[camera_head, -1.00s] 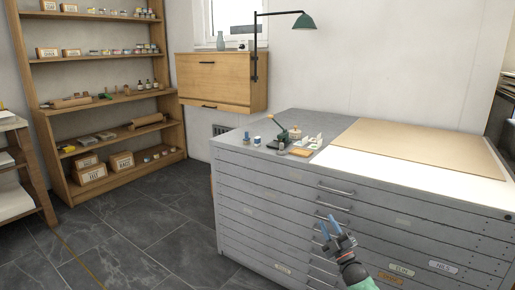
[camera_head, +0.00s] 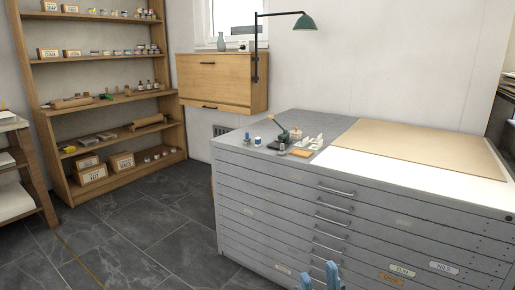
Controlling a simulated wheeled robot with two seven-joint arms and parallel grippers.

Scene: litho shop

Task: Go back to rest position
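My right gripper (camera_head: 319,277) shows only by its blue fingertips at the bottom edge of the head view, in front of the lower drawers of the grey flat-file cabinet (camera_head: 270,215). The two fingertips stand apart with a gap between them, and no object shows between them. The rest of the gripper and the arm are cut off by the frame's edge. My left gripper is out of view.
The cabinet top holds a tan board (camera_head: 425,148), small tools and jars near its left corner. A wooden shelf (camera_head: 120,97) stands at the back left and a wall cabinet (camera_head: 215,80) hangs beside it. A rack (camera_head: 28,175) stands far left. Dark tiled floor (camera_head: 140,235) is clear.

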